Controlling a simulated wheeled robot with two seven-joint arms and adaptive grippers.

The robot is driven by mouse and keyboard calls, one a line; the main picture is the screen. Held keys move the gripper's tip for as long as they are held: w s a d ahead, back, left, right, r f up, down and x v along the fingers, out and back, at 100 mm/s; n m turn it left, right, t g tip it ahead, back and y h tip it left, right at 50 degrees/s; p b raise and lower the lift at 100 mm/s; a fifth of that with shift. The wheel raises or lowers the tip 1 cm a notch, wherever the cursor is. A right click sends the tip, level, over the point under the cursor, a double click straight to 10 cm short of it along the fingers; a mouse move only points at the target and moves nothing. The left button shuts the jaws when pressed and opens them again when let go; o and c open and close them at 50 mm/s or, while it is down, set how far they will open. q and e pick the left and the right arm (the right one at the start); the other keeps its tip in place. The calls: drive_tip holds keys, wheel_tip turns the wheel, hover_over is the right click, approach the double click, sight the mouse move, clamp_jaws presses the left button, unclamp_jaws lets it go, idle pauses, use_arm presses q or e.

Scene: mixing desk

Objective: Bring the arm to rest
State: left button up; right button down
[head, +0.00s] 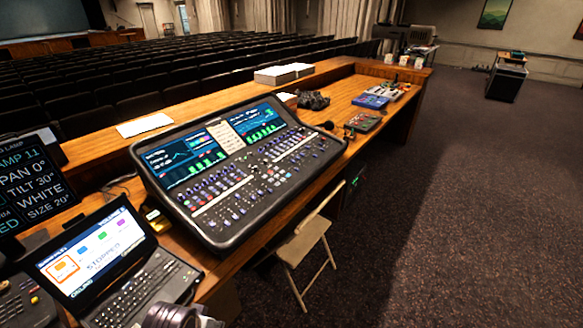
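Neither of my grippers shows clearly in the head view. A dark, rounded, ribbed piece with a pale part beside it is cut off by the bottom edge, in front of the laptop; I cannot tell whether it is part of my arm. No gripper fingers are visible, and nothing is seen held. The mixing console (237,168) sits on the wooden desk (345,91), its two screens lit.
An open laptop (95,250) and a lamp readout screen (30,180) stand at the left. Small coloured devices (371,101) lie on the far desk. A folding chair (305,240) stands by the desk's right side. The carpet (470,190) at right is clear.

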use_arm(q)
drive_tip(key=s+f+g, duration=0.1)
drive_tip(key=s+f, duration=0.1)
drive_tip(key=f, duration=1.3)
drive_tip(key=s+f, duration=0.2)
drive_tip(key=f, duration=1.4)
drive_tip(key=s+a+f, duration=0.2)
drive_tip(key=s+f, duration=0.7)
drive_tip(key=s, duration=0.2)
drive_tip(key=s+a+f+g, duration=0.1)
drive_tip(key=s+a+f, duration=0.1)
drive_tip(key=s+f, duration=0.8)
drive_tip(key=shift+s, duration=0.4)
